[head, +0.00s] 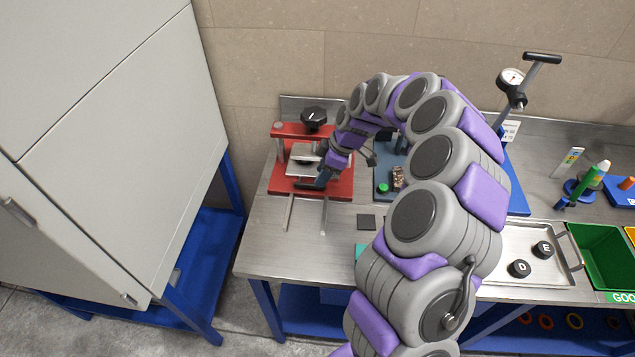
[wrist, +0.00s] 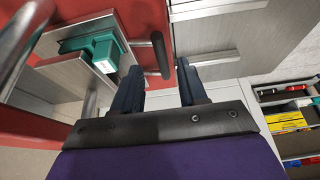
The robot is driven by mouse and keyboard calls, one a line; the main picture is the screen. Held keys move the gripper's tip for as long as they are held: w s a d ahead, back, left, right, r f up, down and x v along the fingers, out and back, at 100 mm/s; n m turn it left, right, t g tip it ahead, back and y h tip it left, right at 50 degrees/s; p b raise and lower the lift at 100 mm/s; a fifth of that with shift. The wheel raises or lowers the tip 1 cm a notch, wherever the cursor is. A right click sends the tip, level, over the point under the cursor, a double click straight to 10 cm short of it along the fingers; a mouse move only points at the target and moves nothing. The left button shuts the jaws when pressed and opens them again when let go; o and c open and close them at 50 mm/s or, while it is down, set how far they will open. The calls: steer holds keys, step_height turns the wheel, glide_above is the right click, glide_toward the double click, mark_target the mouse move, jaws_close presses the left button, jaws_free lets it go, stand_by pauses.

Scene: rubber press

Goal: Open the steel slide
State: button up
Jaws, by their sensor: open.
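The red press (head: 335,183) with a black knob (head: 313,115) stands at the back left of the bench. The steel slide (head: 303,158) sits inside it, between the red base and the top bar. In the wrist view the slide shows as a steel plate (wrist: 65,88) with a teal block (wrist: 105,50) on it. My gripper (head: 320,183) is at the front of the press. In the wrist view my gripper (wrist: 158,88) is open, and a dark upright peg (wrist: 161,54), seemingly the slide's handle, shows between and beyond the fingertips. Contact cannot be told.
Two thin steel rails (head: 289,214) run forward from the press over bare bench. A dark square plate (head: 366,222) lies to the right. A blue-based device (head: 384,188), a steel tray (head: 500,283) and a green bin (head: 598,255) stand further right. A grey cabinet (head: 110,120) is at the left.

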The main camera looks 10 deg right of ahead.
steer(key=shift+b+x, duration=0.3)
steer(key=shift+x, duration=1.65)
jaws_close()
